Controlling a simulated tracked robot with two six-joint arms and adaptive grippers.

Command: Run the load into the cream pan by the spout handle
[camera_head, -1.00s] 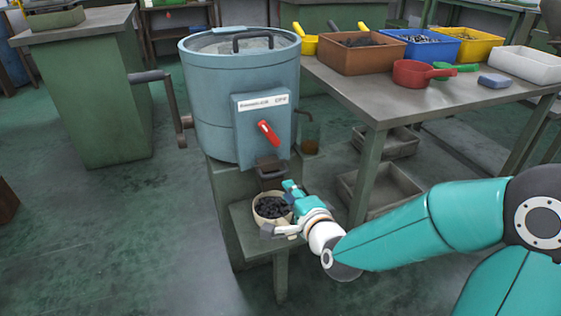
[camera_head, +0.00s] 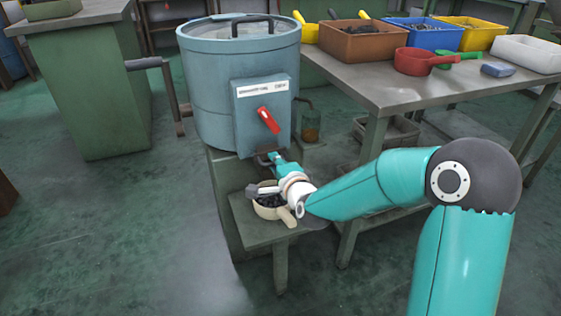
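The blue drum machine (camera_head: 215,100) stands at the centre, with a red lever (camera_head: 267,119) tilted on its front box. The dark spout (camera_head: 260,158) under the box is mostly hidden by my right gripper. The cream pan (camera_head: 268,212) sits on a small green stand below the spout, with dark pieces (camera_head: 270,201) in it. My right gripper (camera_head: 258,172) is at the spout, just above the pan, with its fingers spread apart. I cannot tell if it touches the spout. My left gripper is out of view.
The workbench (camera_head: 375,95) on the right holds a brown bin (camera_head: 360,44), blue and yellow bins, a red scoop (camera_head: 415,62), a green scoop and a white tray (camera_head: 525,53). The floor at left is clear.

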